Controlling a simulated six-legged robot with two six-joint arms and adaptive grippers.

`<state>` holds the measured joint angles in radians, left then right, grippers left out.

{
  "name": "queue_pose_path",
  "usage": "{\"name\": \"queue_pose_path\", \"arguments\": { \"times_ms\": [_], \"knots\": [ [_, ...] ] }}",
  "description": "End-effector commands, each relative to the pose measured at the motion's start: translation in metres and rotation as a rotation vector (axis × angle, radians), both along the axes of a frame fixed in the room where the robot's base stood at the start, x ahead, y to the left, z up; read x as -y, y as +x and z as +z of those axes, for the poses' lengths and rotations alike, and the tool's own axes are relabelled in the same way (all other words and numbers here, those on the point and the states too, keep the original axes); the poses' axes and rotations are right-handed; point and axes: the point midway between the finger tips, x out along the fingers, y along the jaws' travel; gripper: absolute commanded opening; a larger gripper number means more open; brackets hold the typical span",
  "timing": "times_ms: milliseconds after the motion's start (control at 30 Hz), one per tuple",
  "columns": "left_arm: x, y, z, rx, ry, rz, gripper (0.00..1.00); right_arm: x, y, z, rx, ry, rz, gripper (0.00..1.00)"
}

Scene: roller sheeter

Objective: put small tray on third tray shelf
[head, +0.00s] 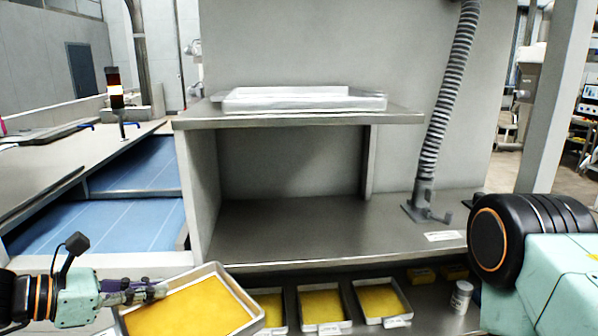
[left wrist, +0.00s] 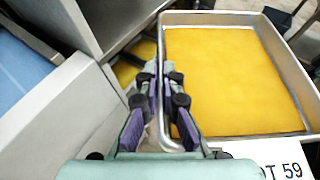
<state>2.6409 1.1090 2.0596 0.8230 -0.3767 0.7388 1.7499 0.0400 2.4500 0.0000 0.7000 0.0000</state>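A small metal tray (head: 234,283) with a flat yellow filling is at the lower left of the head view, tilted. My left gripper (head: 158,291) is shut on its left rim. In the left wrist view the fingers (left wrist: 160,75) pinch the rim of the same tray (left wrist: 212,18), and a label reading "T 59" shows beside it. Two more small yellow-filled trays stand in a row to its right, a middle tray (head: 322,326) and a right tray (head: 384,319); another is partly hidden behind the held tray. My right gripper is out of the picture; only my right arm shows. I cannot tell which shelf is the third.
A steel shelf (head: 300,119) carries pale empty trays (head: 305,100). Below it is an open bay with a bare steel counter (head: 300,225). A ribbed hose (head: 448,95) stands at the right. A small white jar (head: 461,297) is beside the tray row. Blue belts (head: 110,225) lie left.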

Motion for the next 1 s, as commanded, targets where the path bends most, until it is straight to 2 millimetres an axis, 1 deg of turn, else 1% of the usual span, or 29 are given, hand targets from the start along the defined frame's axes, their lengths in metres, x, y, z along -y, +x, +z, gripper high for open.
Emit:
{"name": "queue_pose_path", "arguments": {
  "times_ms": [33, 267, 400, 567, 800, 900, 1000],
  "knots": [
    [0.009, -0.005, -0.017, -0.003, -0.003, -0.018, 0.00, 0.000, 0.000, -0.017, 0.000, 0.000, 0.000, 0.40],
    [0.035, -0.023, -0.057, -0.004, -0.002, -0.052, 0.00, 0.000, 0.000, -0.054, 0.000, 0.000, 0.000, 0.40],
    [0.047, -0.033, -0.085, -0.005, -0.003, -0.056, 0.00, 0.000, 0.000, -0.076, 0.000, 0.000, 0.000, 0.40],
    [0.058, -0.044, -0.119, -0.006, -0.004, -0.050, 0.00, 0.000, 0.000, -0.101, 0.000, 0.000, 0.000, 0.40],
    [0.070, -0.062, -0.180, -0.007, -0.001, -0.054, 0.00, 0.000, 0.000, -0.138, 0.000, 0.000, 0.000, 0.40],
    [0.072, -0.068, -0.200, -0.006, -0.001, -0.066, 0.00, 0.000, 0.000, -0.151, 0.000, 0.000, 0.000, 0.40],
    [0.073, -0.072, -0.215, -0.003, -0.001, -0.072, 0.00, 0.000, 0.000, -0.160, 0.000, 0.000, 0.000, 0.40]
  ]
}}
